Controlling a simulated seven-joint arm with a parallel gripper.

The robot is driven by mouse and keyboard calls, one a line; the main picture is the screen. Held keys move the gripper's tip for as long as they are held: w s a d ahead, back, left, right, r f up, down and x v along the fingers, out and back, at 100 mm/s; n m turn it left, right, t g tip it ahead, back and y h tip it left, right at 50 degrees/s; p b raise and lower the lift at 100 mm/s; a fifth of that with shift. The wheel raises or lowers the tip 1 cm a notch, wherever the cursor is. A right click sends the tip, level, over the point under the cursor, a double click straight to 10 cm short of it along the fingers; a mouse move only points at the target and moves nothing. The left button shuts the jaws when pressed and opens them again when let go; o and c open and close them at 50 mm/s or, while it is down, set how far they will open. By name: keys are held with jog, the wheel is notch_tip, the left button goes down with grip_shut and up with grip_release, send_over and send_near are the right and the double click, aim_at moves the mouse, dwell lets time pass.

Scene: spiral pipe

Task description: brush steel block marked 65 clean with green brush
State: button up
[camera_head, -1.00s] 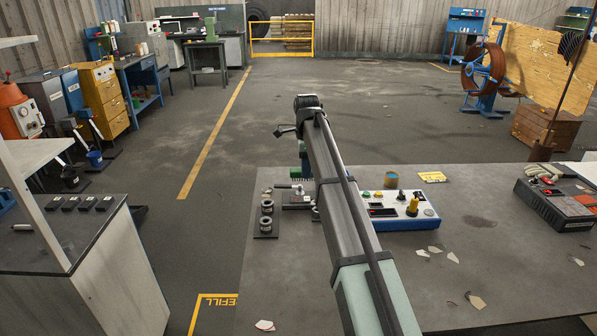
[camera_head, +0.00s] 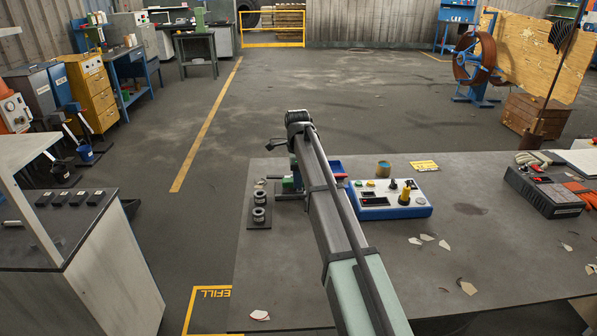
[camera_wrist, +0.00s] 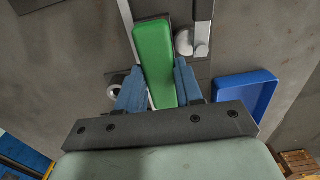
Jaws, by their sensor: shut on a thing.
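My gripper (camera_wrist: 160,88) has two blue fingers shut on the green brush (camera_wrist: 154,55) in the wrist view. The brush's long green body lies between them, over a grey plate. Its bristles are not visible there. In the head view my arm crosses the workbench, and a small green part (camera_head: 288,183) shows left of it. Bare metal pieces (camera_wrist: 186,42) lie right of the brush in the wrist view. I cannot read a 65 on anything, so I cannot tell which piece is the marked steel block, or whether the brush touches it.
A blue tray (camera_wrist: 246,98) lies right of the gripper. A black stand (camera_head: 259,226) with metal rings is at the workbench's left edge. A blue-and-white control box (camera_head: 392,208) and a tan cup (camera_head: 384,168) stand right of my arm. Paint flakes lie on the front bench surface.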

jog(key=shift+a+f, duration=0.2)
jog(key=shift+a, duration=2.65)
jog(key=shift+d+r, duration=0.15)
jog(key=shift+d, duration=2.95)
jog(key=shift+r, duration=4.05)
jog(key=shift+a, duration=0.1)
